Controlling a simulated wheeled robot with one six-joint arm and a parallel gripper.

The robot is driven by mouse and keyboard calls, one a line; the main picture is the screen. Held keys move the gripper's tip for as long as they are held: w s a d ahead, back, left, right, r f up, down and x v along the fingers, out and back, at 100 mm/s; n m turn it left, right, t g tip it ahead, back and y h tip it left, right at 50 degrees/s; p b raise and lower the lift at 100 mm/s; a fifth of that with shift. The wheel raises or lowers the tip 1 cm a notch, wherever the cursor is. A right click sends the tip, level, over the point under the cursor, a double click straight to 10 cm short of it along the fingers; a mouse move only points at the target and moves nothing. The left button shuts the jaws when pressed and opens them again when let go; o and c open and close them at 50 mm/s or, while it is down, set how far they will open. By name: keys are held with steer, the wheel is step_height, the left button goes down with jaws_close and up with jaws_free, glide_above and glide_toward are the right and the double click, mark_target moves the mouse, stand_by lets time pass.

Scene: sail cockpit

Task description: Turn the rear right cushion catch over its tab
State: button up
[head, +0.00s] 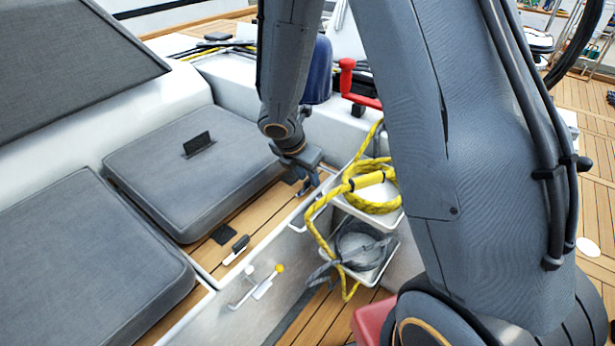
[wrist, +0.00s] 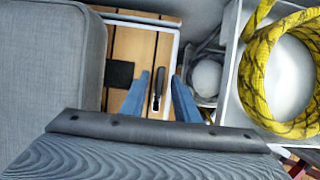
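In the wrist view a cushion catch (wrist: 160,81), with a dark handle on a pale base, lies between the two blue fingers of my gripper (wrist: 161,82). Its handle runs roughly along the fingers, beside its square black tab (wrist: 119,74), not over it. The tab lies on the teak next to the grey cushion (wrist: 50,75). My gripper is open; I cannot tell whether a finger touches the catch. In the head view my gripper (head: 308,187) is low by the far cushion (head: 190,160); the catch there is hidden.
Another catch (head: 239,245) and tab (head: 224,234) sit nearer in the head view. A tray with yellow rope (head: 372,200) and a bin with grey line (head: 362,248) stand right of my gripper. A red winch handle (head: 347,78) stands behind; a yellow-knobbed lever (head: 268,282) is nearer.

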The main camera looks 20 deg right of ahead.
steer(key=shift+c, duration=0.4)
jaws_close()
steer(key=shift+m+p, duration=0.3)
steer(key=shift+p, duration=0.1)
steer(key=m+g+p, duration=0.1)
steer(key=m+p, duration=0.1)
steer(key=shift+r+m+p, duration=0.1)
steer(key=shift+m+p, duration=0.2)
steer(key=shift+m, duration=0.1)
steer(key=m+g+p, duration=0.1)
steer(key=m+p, duration=0.1)
steer(key=m, duration=0.1)
steer(key=shift+w+m+g+h, duration=0.2)
steer(key=shift+m+g+h, duration=0.1)
steer(key=shift+g, duration=0.1)
steer(key=m+g+p, duration=0.1)
steer(key=m, duration=0.1)
steer(key=m+g, duration=0.1)
steer(key=m, duration=0.2)
steer(key=shift+w+p, duration=0.2)
steer(key=shift+p, duration=0.2)
steer(key=m+g, duration=0.1)
steer(key=m, duration=0.2)
steer(key=m+y, duration=0.1)
steer(key=m, duration=0.1)
steer(key=shift+w+d+m+g+y, duration=0.1)
steer(key=shift+m+g+y, duration=0.2)
steer(key=shift+m+g, duration=0.1)
